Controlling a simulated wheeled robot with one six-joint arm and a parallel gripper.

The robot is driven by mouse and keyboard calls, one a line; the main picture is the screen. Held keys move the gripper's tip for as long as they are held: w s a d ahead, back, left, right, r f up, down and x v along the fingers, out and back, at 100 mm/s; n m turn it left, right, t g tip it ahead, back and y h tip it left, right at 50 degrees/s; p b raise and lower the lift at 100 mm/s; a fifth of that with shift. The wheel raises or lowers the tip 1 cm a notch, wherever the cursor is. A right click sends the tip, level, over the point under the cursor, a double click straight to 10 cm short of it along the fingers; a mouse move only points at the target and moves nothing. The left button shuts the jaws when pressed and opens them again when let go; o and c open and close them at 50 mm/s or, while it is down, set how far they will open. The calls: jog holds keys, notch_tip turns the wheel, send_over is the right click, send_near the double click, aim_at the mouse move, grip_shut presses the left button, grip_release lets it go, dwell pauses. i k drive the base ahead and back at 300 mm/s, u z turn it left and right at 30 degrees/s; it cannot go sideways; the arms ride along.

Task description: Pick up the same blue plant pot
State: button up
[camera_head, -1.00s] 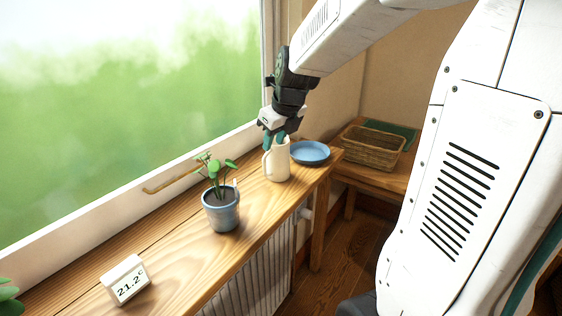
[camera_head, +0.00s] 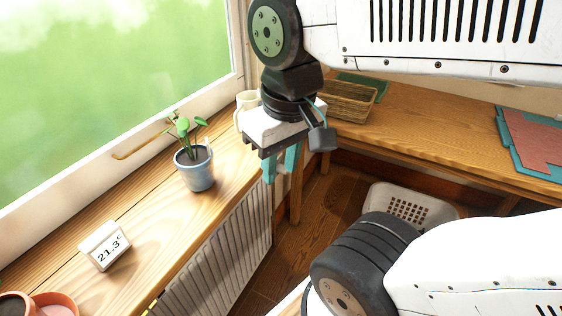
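The blue plant pot (camera_head: 197,174) stands upright on the wooden windowsill shelf (camera_head: 150,215), with a small green plant (camera_head: 184,131) growing in it. My gripper (camera_head: 280,165) points downward to the right of the pot, clear of the shelf's front edge. Its two teal fingers show a gap between them and nothing is held. It is apart from the pot.
A cream mug (camera_head: 247,99) stands behind my gripper, partly hidden. A small white thermometer display (camera_head: 106,246) and terracotta pots (camera_head: 56,305) are at the near left.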

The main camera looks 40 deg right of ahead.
aim_at(194, 163)
jog(key=z, duration=0.55)
jog(key=k, duration=1.3)
jog(key=z, duration=0.35)
jog(key=i, duration=0.9)
jog(key=z, duration=0.1)
